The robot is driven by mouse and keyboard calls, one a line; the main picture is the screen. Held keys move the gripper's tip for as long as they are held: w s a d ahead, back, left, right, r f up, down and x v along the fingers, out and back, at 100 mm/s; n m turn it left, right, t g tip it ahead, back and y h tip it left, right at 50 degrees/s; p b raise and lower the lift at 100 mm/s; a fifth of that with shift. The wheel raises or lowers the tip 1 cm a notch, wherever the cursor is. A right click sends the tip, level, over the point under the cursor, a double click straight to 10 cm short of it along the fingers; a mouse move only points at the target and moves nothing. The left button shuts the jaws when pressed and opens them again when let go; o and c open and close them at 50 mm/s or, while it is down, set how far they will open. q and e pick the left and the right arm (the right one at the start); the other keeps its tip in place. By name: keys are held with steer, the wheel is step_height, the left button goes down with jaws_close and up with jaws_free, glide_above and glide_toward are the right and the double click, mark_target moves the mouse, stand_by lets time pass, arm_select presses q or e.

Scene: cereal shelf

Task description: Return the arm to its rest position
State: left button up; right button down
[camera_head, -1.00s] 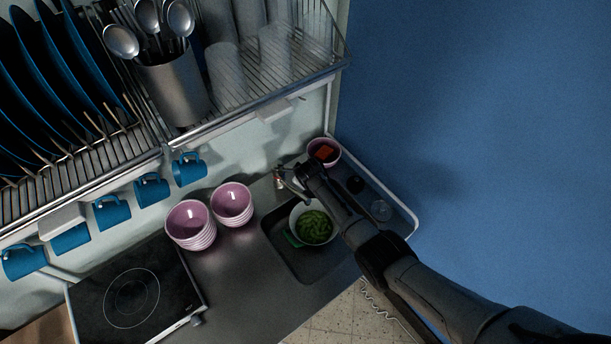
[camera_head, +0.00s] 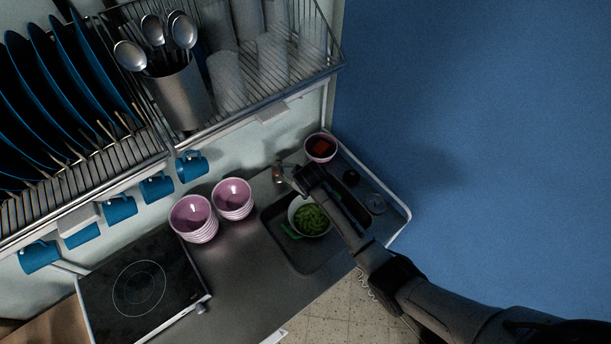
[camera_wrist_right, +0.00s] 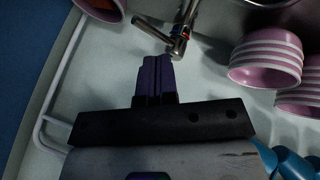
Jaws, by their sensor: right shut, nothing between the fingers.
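My right arm comes in from the lower right of the head view. Its gripper (camera_head: 297,181) is over the back of the sink, close beside the metal tap (camera_head: 279,173). In the right wrist view the purple fingers of the right gripper (camera_wrist_right: 157,62) are pressed together with nothing between them. The tap (camera_wrist_right: 172,38) lies just beyond the fingertips there; whether they touch it I cannot tell. My left gripper is not in view.
A pot of green food (camera_head: 311,221) sits in the sink (camera_head: 292,255). Stacked pink bowls (camera_head: 192,218) stand left of it. A bowl with red contents (camera_head: 320,149) is behind. Blue mugs (camera_head: 191,167) hang under the dish rack (camera_head: 262,95). The blue wall (camera_head: 480,130) is right.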

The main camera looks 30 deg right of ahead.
steer(key=shift+s+r, duration=0.35)
steer(key=shift+r, duration=0.2)
